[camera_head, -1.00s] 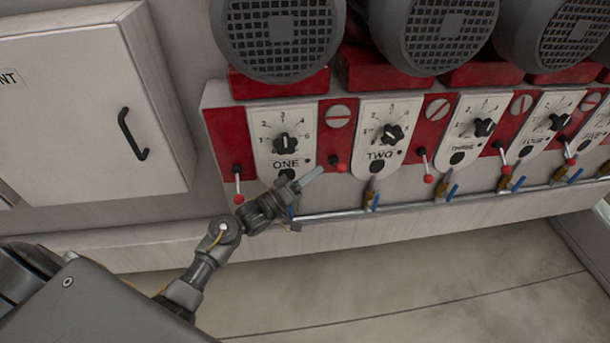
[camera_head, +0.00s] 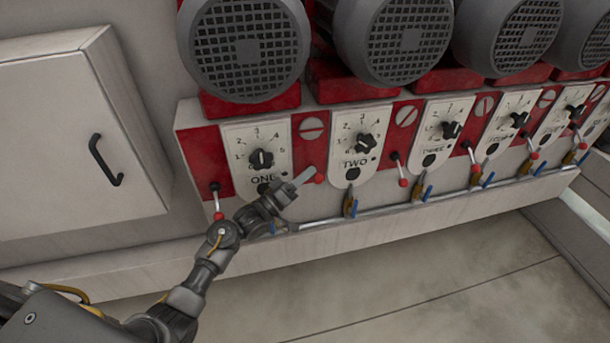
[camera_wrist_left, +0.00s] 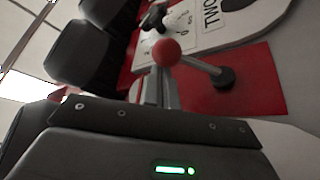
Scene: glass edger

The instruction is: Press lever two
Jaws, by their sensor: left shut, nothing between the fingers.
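Lever two (camera_head: 319,178) is a short metal rod with a red ball end, on the red strip between the ONE plate and the TWO plate (camera_head: 356,140). In the left wrist view its red ball (camera_wrist_left: 166,52) is just beyond the fingertips, and its rod runs right to a dark base. My left gripper (camera_head: 305,174) is shut and empty, its tips just left of the ball. In the left wrist view the tips (camera_wrist_left: 160,78) overlap the line of sight to the ball; I cannot tell whether they touch it. My right gripper is not in view.
Lever one (camera_head: 217,205) is close above my left wrist. A pipe with blue-handled valves (camera_head: 350,205) runs below the panel. Large grey motors (camera_head: 245,48) stand above. A white cabinet (camera_head: 70,130) is at left. The floor in front is clear.

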